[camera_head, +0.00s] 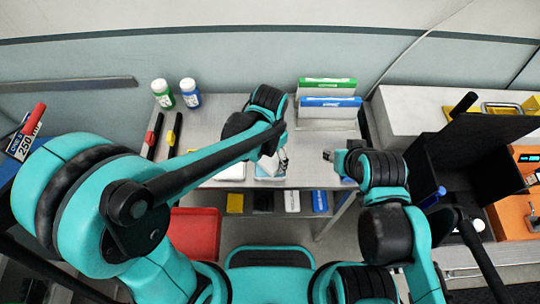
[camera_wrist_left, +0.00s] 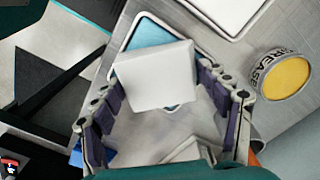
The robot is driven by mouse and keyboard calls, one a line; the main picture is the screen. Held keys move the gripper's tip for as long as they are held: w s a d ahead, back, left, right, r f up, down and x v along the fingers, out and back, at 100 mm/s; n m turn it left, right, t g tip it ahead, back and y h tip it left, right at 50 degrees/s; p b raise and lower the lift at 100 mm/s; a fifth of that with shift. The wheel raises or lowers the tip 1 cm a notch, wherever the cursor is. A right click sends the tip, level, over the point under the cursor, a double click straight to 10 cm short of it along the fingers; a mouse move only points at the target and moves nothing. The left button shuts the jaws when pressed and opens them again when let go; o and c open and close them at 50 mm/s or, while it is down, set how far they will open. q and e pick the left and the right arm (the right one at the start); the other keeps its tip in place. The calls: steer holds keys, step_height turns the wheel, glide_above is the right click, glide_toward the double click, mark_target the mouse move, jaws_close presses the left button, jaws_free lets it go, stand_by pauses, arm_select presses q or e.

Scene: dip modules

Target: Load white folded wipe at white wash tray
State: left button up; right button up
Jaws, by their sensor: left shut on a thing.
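The white folded wipe (camera_wrist_left: 156,76) is between the fingertips of my left gripper (camera_wrist_left: 165,95) in the left wrist view, and the gripper is shut on it. It is over a small white-rimmed tray with a blue floor (camera_wrist_left: 148,36), covering much of it; I cannot tell whether they touch. In the head view my left gripper (camera_head: 277,165) is over this tray (camera_head: 261,172) near the bench's front edge, and the wipe is mostly hidden. My right gripper (camera_head: 330,156) is to the right, apart from the tray; its jaw opening is too small to make out.
Another white tray (camera_head: 228,170) lies left of the blue-floored one. A round yellow grease tin (camera_wrist_left: 280,74) stands close to my left fingers. Green-edged and blue-edged boxes (camera_head: 328,103) and two bottles (camera_head: 189,92) stand farther back. The bench middle has free room.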

mark_target(270, 158)
arm_select(q)
steer(key=shift+r+p, duration=2.7)
steer(key=shift+r, duration=0.85)
steer(key=shift+f, duration=0.1)
